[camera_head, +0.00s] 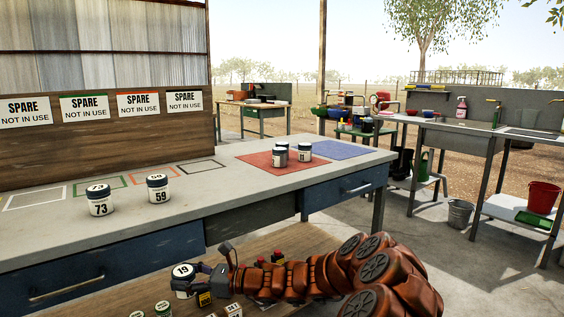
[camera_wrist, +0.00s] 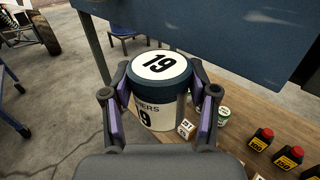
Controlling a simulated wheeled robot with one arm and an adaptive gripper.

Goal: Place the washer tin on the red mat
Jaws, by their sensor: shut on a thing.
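My gripper (camera_head: 190,281) is shut on a white tin with a dark lid (camera_wrist: 160,66), marked 19. The tin also shows at the lower middle of the head view (camera_head: 182,270), in front of the bench and lower than its top. In the wrist view both fingers (camera_wrist: 160,92) press its sides, and it looks roughly upright. The red mat (camera_head: 258,160) lies on the grey bench top, up and to the right of my gripper. Several small tins (camera_head: 304,152) stand on it.
A blue mat (camera_head: 345,149) lies right of the red one. Tins marked 73 (camera_head: 100,200) and 59 (camera_head: 159,189) stand on the bench's left part. The bench's drawer front (camera_head: 345,188) faces me.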

